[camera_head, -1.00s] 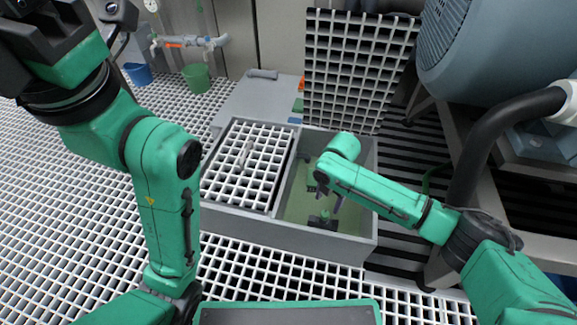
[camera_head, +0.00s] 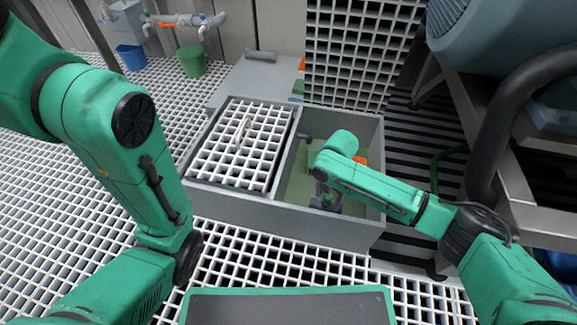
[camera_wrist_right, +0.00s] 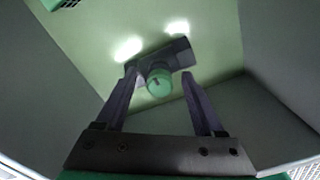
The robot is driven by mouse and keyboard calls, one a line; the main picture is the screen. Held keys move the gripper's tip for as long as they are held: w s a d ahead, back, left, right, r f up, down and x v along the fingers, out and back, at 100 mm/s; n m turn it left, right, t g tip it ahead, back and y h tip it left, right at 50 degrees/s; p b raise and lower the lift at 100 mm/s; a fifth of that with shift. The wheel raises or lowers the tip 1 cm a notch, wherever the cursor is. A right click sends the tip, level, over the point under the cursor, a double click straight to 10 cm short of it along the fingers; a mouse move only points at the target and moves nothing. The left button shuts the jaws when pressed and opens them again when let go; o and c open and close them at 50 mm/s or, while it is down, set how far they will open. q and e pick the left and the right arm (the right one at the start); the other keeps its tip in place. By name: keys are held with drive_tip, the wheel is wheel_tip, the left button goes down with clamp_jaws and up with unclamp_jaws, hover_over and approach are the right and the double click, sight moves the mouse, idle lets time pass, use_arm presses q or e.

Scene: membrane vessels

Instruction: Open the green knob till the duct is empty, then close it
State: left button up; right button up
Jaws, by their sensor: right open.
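The duct (camera_head: 340,236) is an open grey pit with a greenish bottom, seen in the head view. It looks green inside in the wrist view too; I cannot tell how much liquid it holds. The green knob (camera_wrist_right: 159,83) sits on a dark valve fitting (camera_wrist_right: 165,58) at the duct's bottom. My right gripper (camera_wrist_right: 160,76) is open, its two fingers on either side of the knob, without visible contact. In the head view the right gripper (camera_head: 326,192) reaches down into the duct and partly hides the fitting. My left gripper is out of the picture; only its arm shows.
A white grating (camera_head: 232,160) covers the pit's left part, and another grating panel (camera_head: 360,50) stands upright behind. A blue-grey tank (camera_head: 495,45) and black pipe (camera_head: 490,140) stand right. A green bucket (camera_head: 192,61) and blue bucket (camera_head: 131,58) are far left.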

clamp_jaws()
drive_tip(key=shift+r+n+p, duration=0.3)
drive_tip(key=shift+n+p, duration=0.35)
drive_tip(key=shift+n, duration=0.15)
drive_tip(key=n, duration=0.2)
drive_tip(key=shift+f+n+p, duration=0.2)
drive_tip(key=shift+n+p, duration=0.1)
drive_tip(key=shift+p, duration=0.05)
drive_tip(key=n+p, duration=0.1)
drive_tip(key=n, duration=0.1)
drive_tip(key=shift+n, duration=1)
drive_tip(key=n, duration=0.2)
drive_tip(key=shift+n+p, duration=0.3)
drive_tip(key=n, duration=0.3)
drive_tip(key=shift+n, duration=0.3)
drive_tip(key=shift+f+n, duration=0.1)
drive_tip(key=shift+n, duration=0.8)
idle(3.1)
